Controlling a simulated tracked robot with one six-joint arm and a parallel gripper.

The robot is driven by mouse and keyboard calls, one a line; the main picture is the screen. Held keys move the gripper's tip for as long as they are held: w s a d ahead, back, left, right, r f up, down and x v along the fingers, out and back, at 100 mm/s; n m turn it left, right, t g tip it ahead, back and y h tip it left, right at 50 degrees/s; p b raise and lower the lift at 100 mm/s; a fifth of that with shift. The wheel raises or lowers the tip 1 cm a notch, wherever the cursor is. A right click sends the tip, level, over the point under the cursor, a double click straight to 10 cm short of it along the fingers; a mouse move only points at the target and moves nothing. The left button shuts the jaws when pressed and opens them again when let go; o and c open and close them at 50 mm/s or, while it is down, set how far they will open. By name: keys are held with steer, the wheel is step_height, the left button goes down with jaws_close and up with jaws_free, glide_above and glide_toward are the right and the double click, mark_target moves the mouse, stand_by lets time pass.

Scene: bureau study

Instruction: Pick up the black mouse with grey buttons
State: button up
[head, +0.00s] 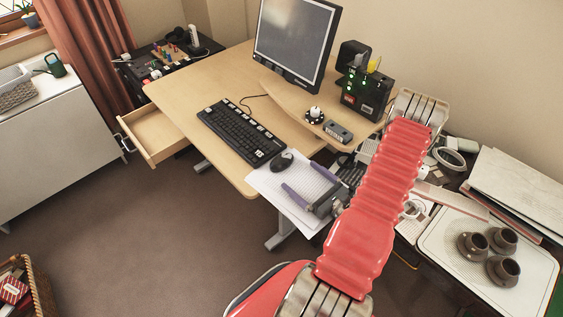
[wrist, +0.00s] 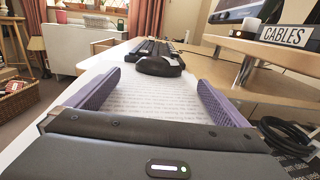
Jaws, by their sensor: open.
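The black mouse (head: 282,161) lies on the desk at the far edge of a printed paper sheet, just right of the keyboard's near end. In the wrist view the mouse (wrist: 160,66) sits ahead of my gripper (wrist: 155,90), roughly centred between the two purple fingers. My gripper (head: 308,194) is open and empty, low over the paper. The mouse is beyond the fingertips and apart from them. Its grey buttons are not clear in either view.
The black keyboard (head: 242,132) lies close behind the mouse. A raised wooden shelf (head: 290,100) carries a cables label box (head: 338,131), a candle (head: 314,114) and a monitor (head: 297,38). An open drawer (head: 152,140) juts out at left. The paper (head: 262,178) between my fingers is clear.

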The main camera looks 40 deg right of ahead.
mark_target(287, 166)
steer(key=shift+w, duration=1.9)
steer(key=shift+w+a+f, duration=0.1)
steer(key=shift+w+f, duration=0.05)
steer(key=shift+w, duration=1.15)
steer(key=shift+w+a+f, duration=0.1)
steer(key=shift+w, duration=1.2)
steer(key=shift+c, duration=0.3)
steer(key=c, duration=1)
steer(key=shift+r, duration=0.15)
steer(key=shift+r, duration=4.9)
